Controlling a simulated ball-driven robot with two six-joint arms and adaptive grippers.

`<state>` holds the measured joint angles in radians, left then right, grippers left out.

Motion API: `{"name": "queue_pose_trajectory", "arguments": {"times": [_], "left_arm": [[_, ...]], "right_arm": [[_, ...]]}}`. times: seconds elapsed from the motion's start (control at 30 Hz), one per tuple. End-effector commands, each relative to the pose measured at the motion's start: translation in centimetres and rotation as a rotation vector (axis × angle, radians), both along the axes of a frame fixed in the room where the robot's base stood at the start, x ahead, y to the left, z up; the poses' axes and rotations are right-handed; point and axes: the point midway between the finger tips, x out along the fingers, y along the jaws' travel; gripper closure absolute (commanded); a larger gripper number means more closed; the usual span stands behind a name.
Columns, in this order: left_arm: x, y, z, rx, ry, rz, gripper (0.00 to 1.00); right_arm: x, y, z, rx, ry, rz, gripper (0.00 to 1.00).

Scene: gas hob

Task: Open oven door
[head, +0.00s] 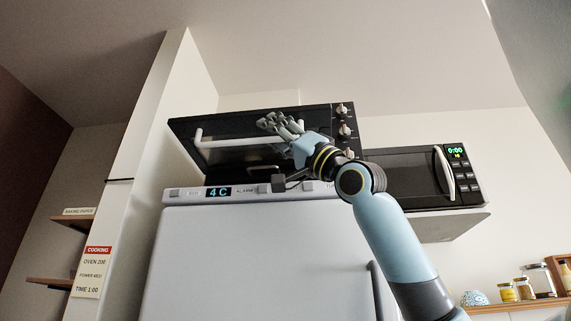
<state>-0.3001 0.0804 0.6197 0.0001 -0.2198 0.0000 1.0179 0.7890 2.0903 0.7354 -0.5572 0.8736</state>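The black oven (235,122) sits on top of the white fridge, tilted in the picture. Its door is closed as far as I can see, with a long white handle (225,143) across its front. My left gripper is not in view.
The white fridge (260,250) with a lit display (217,191) stands below the oven. A black microwave (405,172) is to the right, behind my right arm. A pale wall panel (150,150) stands close on the left. Jars (540,280) stand on a shelf at lower right.

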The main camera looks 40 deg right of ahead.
Motion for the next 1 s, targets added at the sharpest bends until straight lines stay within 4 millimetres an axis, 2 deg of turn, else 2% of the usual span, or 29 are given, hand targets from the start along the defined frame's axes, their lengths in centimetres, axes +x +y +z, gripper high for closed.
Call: {"name": "queue_pose_trajectory", "arguments": {"times": [0.1,0.4,0.87,1.0], "left_arm": [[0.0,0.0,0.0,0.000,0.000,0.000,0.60],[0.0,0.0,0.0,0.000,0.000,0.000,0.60],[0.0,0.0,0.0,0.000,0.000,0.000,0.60],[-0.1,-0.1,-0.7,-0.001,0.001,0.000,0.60]], "right_arm": [[-1.3,-0.3,-1.2,-0.014,-0.001,-0.003,0.64],[-2.6,-1.2,-2.4,-0.003,-0.005,-0.005,0.64],[-2.9,-1.0,-2.7,-0.005,-0.006,0.005,0.64],[-3.0,-1.2,-3.1,-0.005,-0.006,0.003,0.64]]}}
